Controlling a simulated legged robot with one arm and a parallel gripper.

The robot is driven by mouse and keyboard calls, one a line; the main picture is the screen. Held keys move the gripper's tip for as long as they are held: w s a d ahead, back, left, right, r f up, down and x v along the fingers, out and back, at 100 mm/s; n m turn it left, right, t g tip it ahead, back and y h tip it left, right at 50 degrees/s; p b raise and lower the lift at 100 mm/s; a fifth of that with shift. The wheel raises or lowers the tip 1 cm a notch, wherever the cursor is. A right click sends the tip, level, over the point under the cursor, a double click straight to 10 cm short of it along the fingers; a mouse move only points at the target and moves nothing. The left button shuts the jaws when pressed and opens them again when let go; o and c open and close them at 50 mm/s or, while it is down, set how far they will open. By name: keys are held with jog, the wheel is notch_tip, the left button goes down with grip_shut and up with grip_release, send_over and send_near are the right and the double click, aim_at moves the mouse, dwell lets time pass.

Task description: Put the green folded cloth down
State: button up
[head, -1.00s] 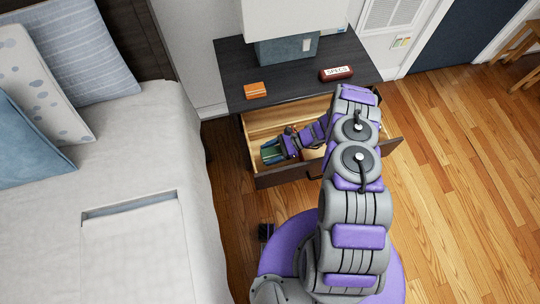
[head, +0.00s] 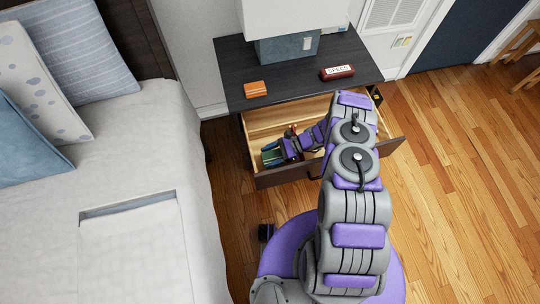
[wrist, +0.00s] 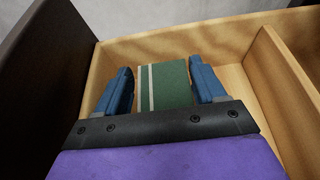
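The green folded cloth (wrist: 170,86) has pale stripes near its left edge. It lies inside the open drawer, in the left compartment. It also shows in the head view (head: 271,159). My gripper (wrist: 165,85) is down in the drawer with one blue finger on each side of the cloth. A narrow gap shows between the left finger and the cloth; the right finger is very close to or touching it. The fingers look open around it. The cloth's underside and its near end are hidden by my gripper.
The drawer (head: 287,177) is pulled out of the dark nightstand (head: 297,85); a wooden divider (wrist: 284,85) stands right of the cloth. On top are an orange item (head: 255,89), a red "SPECS" case (head: 337,72) and a lamp (head: 287,47). The bed (head: 140,150) is at left.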

jog(key=o, duration=0.4)
jog(key=shift+r, duration=0.1)
